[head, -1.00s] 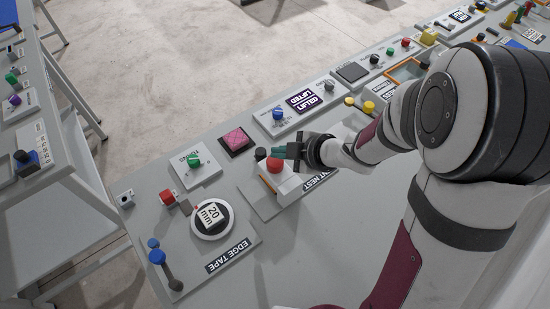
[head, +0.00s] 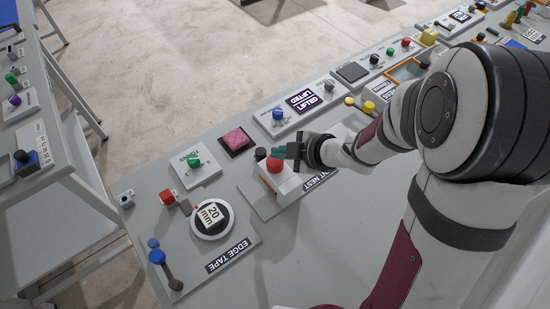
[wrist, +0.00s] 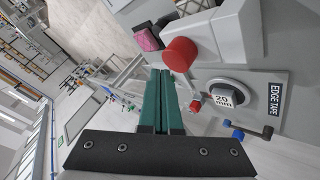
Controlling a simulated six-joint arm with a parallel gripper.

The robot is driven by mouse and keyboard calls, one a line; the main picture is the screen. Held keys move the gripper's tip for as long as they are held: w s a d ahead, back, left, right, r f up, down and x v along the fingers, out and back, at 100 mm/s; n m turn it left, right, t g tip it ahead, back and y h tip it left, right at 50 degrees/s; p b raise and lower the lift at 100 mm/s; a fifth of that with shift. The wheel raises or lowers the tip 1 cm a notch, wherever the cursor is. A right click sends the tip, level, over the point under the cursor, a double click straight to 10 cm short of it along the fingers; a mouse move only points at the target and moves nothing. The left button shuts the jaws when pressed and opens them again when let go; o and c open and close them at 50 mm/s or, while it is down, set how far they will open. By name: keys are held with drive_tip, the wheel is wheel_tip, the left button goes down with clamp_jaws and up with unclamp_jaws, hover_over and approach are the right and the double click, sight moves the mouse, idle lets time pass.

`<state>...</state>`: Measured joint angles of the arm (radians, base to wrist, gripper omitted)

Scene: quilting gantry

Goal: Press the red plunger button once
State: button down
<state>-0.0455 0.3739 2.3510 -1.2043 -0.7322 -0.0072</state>
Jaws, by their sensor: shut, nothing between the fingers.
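The red plunger button (head: 274,166) stands on a light grey block at the nest plate in the middle of the bench. It also shows large in the wrist view (wrist: 181,55), to the right of the fingertips. My gripper (head: 279,153) has dark green fingers held together, with nothing between them. In the head view the fingertips are at the button's upper right edge. I cannot tell whether they touch it. In the wrist view the shut fingers (wrist: 160,75) point past the button's left side.
A pink pad (head: 236,140) and a blue knob (head: 278,114) by a dark display (head: 304,100) lie behind the button. A green knob (head: 194,160) is to its left. The edge tape panel (head: 250,234) carries a round dial (head: 211,216) and another red knob (head: 167,197).

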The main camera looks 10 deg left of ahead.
sight(280, 163)
drive_tip(key=shift+f, duration=0.15)
drive_tip(key=shift+f, duration=0.3)
drive_tip(key=shift+f, duration=0.95)
idle(0.9)
drive_tip(key=shift+r, duration=1.35)
drive_tip(key=shift+r, duration=0.1)
drive_tip(key=shift+r, duration=2.45)
